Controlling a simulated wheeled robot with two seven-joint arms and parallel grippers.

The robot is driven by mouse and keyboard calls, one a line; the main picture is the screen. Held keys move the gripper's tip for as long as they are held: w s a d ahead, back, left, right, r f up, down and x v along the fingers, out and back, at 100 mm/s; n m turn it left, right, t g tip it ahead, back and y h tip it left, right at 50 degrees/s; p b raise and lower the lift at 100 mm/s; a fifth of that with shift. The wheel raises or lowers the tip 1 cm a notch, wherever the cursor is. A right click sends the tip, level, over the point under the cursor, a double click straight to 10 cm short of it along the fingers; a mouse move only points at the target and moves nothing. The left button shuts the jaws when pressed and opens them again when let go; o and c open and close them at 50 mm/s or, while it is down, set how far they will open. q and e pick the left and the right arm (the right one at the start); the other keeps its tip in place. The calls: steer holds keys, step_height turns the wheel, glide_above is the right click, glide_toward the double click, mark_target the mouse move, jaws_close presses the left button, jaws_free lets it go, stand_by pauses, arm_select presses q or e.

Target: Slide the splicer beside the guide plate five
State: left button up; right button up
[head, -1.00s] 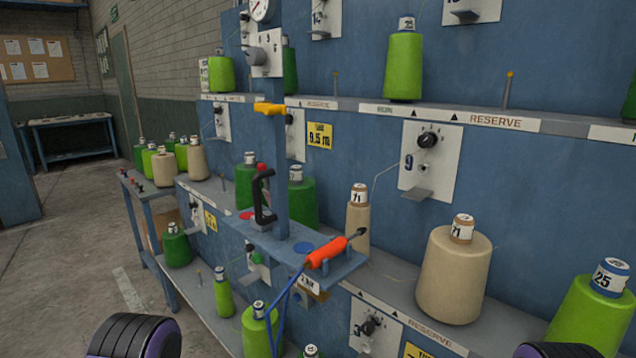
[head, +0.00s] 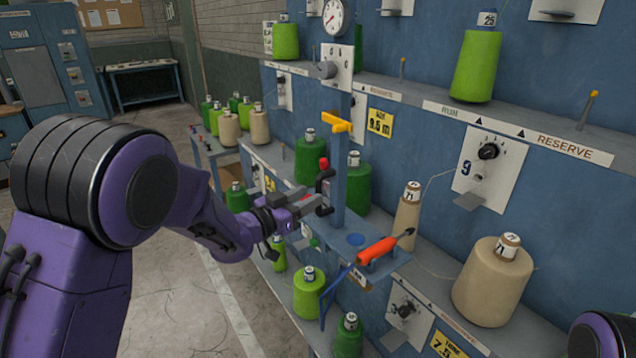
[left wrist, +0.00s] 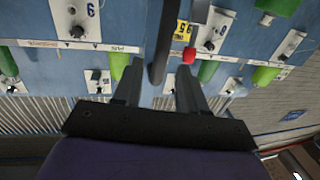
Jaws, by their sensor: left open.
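The black handled tool (head: 323,186) with a red top, which I take for the splicer, stands upright on a small blue shelf beside a blue post. My left gripper (head: 305,203) reaches it from the left, open. In the left wrist view the dark bar of this tool (left wrist: 160,45) shows ahead of and between the open fingertips (left wrist: 158,75); I cannot tell if they touch it. A guide plate marked 9 (head: 490,165) is on the blue wall to the right. I cannot read a five on any plate. My right gripper is out of view.
A yellow hook (head: 338,126) sticks out from the post above. Beige cones (head: 493,282) and green cones (head: 310,158) stand on ledges. Open floor is at left.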

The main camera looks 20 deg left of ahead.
mark_target(319, 209)
arm_select(q)
steer(key=p+x, duration=0.1)
steer(key=x, duration=0.3)
steer(key=shift+w+d, duration=0.15)
steer(key=shift+w, duration=0.15)
jaws_close()
steer(key=shift+f, duration=0.15)
